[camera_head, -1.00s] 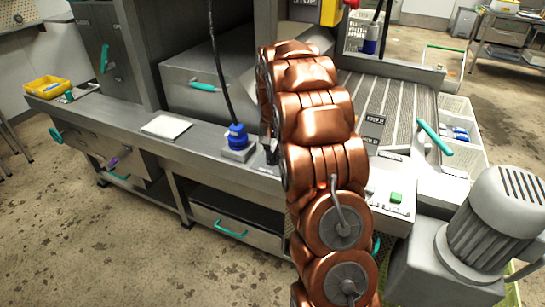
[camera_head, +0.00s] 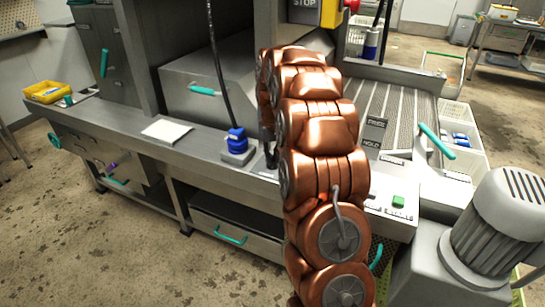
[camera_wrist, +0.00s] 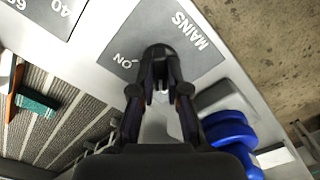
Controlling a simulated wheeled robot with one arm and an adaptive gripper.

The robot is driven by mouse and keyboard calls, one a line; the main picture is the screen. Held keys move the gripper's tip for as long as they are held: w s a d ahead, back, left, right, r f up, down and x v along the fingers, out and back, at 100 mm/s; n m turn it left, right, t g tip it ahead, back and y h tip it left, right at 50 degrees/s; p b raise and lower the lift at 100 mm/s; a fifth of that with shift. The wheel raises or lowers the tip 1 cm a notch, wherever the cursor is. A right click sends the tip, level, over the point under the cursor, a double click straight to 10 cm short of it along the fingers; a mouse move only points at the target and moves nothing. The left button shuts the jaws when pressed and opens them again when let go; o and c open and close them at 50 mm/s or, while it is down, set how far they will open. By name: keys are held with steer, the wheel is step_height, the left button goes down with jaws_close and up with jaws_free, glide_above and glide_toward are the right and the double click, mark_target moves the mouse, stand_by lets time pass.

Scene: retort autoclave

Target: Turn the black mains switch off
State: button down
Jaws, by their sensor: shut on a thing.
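The black mains switch (camera_wrist: 158,54) stands on a grey plate (camera_wrist: 205,62) lettered "MAINS" and "ON" in the wrist view. My gripper (camera_wrist: 160,92) is right at the switch, with its two dark fingers close around it and shut on it. The fingers cover part of the switch, and its exact turn is hard to read. The "ON" mark shows just left of the switch. In the head view my copper-coloured arm reaches down to the panel and hides most of the gripper and the switch.
A blue plug (camera_head: 236,140) with a black cable stands left of the arm, close to the gripper; its blue body also shows in the wrist view (camera_wrist: 230,135). A green button (camera_head: 398,201) sits on the panel at right. A white pad (camera_head: 166,130) lies on the ledge.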

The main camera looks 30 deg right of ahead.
mark_target(273, 158)
steer(key=c, duration=1.2)
jaws_free()
steer(key=shift+o, duration=0.2)
step_height(273, 158, up, 12)
